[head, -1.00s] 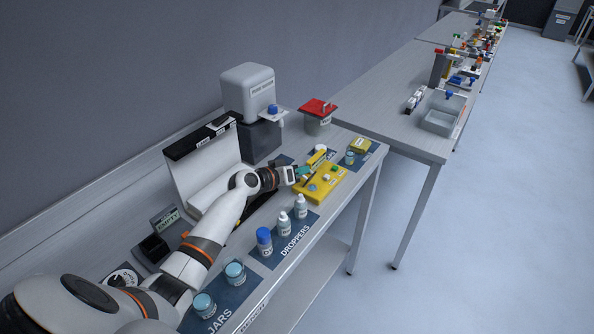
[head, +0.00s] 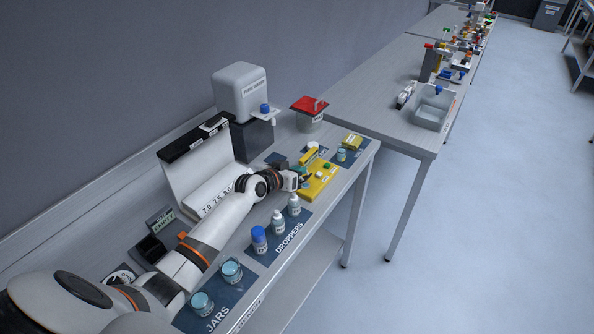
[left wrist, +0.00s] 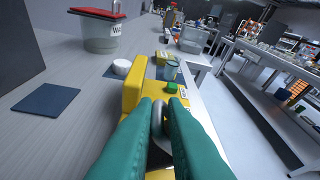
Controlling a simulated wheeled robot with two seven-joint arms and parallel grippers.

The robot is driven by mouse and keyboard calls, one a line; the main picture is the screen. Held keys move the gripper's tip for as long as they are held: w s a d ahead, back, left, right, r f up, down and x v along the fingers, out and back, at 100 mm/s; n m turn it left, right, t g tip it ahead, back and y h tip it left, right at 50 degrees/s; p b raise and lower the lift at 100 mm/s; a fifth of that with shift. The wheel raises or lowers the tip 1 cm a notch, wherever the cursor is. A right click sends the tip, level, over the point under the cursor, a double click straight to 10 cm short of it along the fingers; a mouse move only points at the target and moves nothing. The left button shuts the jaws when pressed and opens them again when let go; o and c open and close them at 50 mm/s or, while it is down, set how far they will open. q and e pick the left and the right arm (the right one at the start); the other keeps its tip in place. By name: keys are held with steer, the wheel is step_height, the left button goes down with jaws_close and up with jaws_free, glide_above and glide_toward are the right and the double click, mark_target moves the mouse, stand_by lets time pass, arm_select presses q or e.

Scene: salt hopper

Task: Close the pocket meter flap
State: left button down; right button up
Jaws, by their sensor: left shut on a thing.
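The yellow pocket meter (head: 325,187) lies on the bench's front right part, with a green button and other small parts on top. A raised yellow piece that looks like its flap (head: 308,156) stands at its back edge; it shows upright on the left in the left wrist view (left wrist: 132,86). My left gripper (head: 304,178) is at the meter's left side. In the left wrist view its teal fingers (left wrist: 163,106) are shut on a grey rounded piece (left wrist: 158,122), partly hidden between them. I cannot tell what that piece is joined to. My right gripper is out of view.
Dropper bottles (head: 278,221) and jars (head: 231,270) stand along the front edge. A red-lidded container (head: 309,112) and a white-and-dark dispenser (head: 241,92) stand behind. A white open case (head: 195,165) is left of my gripper. A small jar (head: 342,155) sits beyond the meter.

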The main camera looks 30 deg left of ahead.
arm_select(q)
steer(key=shift+f, duration=0.2)
steer(key=c, duration=1.7)
jaws_free()
steer(key=shift+c, duration=0.2)
steer(key=shift+o, duration=1)
steer(key=shift+a, duration=0.15)
steer(key=b+v, duration=0.1)
steer(key=v, duration=1.1)
